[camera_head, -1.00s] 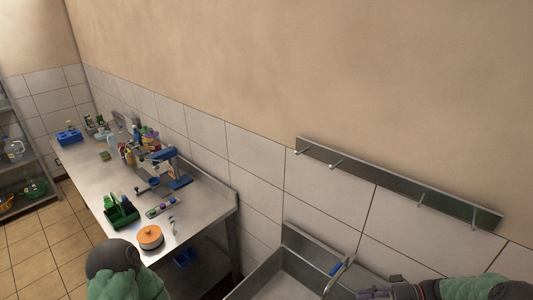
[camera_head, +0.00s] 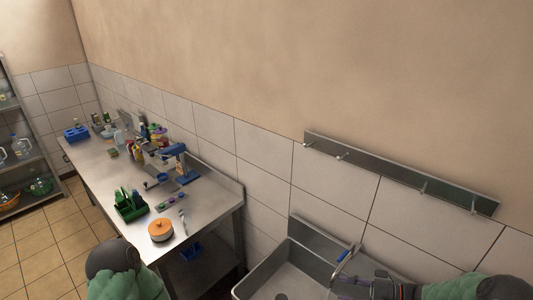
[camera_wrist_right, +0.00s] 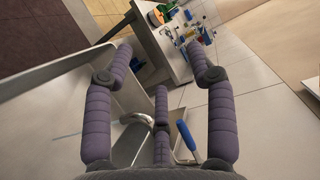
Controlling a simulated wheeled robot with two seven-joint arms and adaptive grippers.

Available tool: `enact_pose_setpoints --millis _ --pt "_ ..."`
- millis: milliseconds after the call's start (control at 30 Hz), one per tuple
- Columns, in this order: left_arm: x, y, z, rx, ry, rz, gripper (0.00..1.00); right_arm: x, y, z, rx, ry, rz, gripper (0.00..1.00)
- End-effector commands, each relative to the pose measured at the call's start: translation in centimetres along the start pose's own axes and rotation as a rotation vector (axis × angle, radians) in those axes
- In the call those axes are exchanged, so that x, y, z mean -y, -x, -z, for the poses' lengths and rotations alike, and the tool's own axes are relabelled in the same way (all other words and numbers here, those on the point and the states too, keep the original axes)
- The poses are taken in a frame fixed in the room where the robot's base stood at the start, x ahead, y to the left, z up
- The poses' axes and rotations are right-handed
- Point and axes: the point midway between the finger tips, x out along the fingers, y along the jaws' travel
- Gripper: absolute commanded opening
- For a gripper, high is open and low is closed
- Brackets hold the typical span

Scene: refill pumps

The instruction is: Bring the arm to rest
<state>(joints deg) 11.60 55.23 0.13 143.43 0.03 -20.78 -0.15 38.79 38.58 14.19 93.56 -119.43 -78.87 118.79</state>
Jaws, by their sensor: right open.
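My right gripper (camera_head: 352,287) is at the bottom right of the head view, beside the sink tap. In the right wrist view its purple padded fingers (camera_wrist_right: 160,62) are spread apart with nothing between them. The tap's grey spout (camera_wrist_right: 135,119) and blue handle (camera_wrist_right: 187,139) show behind and between the fingers; I cannot tell whether they touch. My left arm (camera_head: 125,275) shows at the bottom left of the head view, and its gripper is out of view.
The sink (camera_head: 268,283) with its tap (camera_head: 345,257) lies under a wall hook rail (camera_head: 385,172). A steel table (camera_head: 100,172) on the left bears an orange-lidded pot (camera_head: 160,230), a green caddy (camera_head: 130,206) and several bottles. A shelf (camera_head: 30,150) stands at far left.

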Motion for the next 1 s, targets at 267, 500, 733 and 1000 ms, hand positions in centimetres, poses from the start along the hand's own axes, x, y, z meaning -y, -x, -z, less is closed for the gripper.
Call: enact_pose_setpoints --millis 267,500,733,1000 --pt "0.0 0.0 0.0 0.000 0.000 0.000 0.40 -1.8 -5.2 3.1 -0.266 0.125 -0.008 0.56" --pt "0.0 0.0 0.0 0.000 0.000 0.000 0.40 -7.5 -8.8 3.5 -0.490 0.181 -0.233 0.56" --pt "0.0 0.0 0.0 0.000 0.000 0.000 0.40 -14.9 -10.3 -1.5 -0.498 0.159 -0.577 0.56" --pt "0.0 0.0 0.0 0.000 0.000 0.000 0.40 -21.5 -10.1 -13.2 -0.256 0.079 -0.940 0.56"
